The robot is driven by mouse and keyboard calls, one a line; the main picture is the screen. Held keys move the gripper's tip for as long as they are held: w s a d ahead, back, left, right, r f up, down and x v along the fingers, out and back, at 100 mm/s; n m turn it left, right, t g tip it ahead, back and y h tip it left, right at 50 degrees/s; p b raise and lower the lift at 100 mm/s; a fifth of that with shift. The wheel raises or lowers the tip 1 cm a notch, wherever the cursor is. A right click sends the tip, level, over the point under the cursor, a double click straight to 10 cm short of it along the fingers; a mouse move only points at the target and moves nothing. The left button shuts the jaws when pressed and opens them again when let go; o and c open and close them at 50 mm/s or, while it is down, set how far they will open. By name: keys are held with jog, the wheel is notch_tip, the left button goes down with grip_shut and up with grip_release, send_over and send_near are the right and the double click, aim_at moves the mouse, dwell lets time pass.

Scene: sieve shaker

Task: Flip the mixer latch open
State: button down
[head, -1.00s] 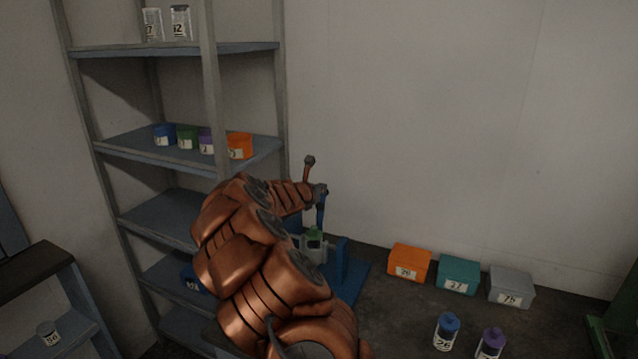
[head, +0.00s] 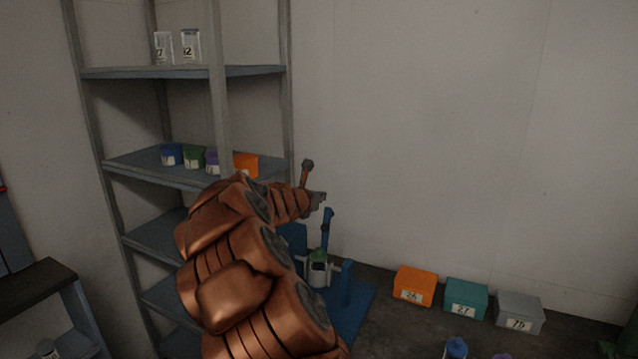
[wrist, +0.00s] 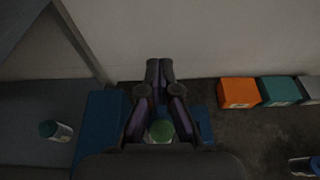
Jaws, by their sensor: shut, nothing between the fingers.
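The mixer is a blue stand (head: 346,290) on the floor below my gripper, and it also shows in the wrist view (wrist: 203,124). It holds a grey cup (head: 318,272) with a green lid (head: 319,256); the lid shows in the wrist view (wrist: 160,131) between my finger linkages. A blue bar (head: 327,230), which looks like the latch, stands upright above the cup. My gripper (head: 322,198) is shut and empty, just above and left of the bar's top. The wrist view shows its fingertips (wrist: 160,70) together. My arm hides the stand's left part.
A grey shelf rack (head: 222,120) with several small containers stands at the left. Orange (head: 415,286), teal (head: 466,297) and grey (head: 519,312) boxes stand along the wall at the right. A green-capped jar (wrist: 55,130) shows at the wrist view's left.

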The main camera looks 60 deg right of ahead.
jog(key=shift+a+r, duration=0.15)
jog(key=shift+r, duration=2.1)
jog(key=s+a+f+m+g+y, duration=0.1)
jog(key=s+a+f+m+y, duration=0.3)
jog(key=a, duration=1.5)
jog(key=s+a+f+m+g+y, duration=0.1)
jog(key=s+a+f+m+y, duration=0.4)
jog(key=a, duration=1.5)
jog(key=s+a+f+m+g+y, duration=0.1)
jog(key=s+a+f+m+y, duration=0.4)
jog(key=s+a+m, duration=0.5)
jog(key=s+a+f, duration=0.1)
jog(key=s+a, duration=0.4)
jog(key=a, duration=0.4)
jog(key=shift+s+a+f+g, duration=0.2)
jog(key=shift+s+f+g, duration=0.1)
jog(key=shift+s, duration=0.1)
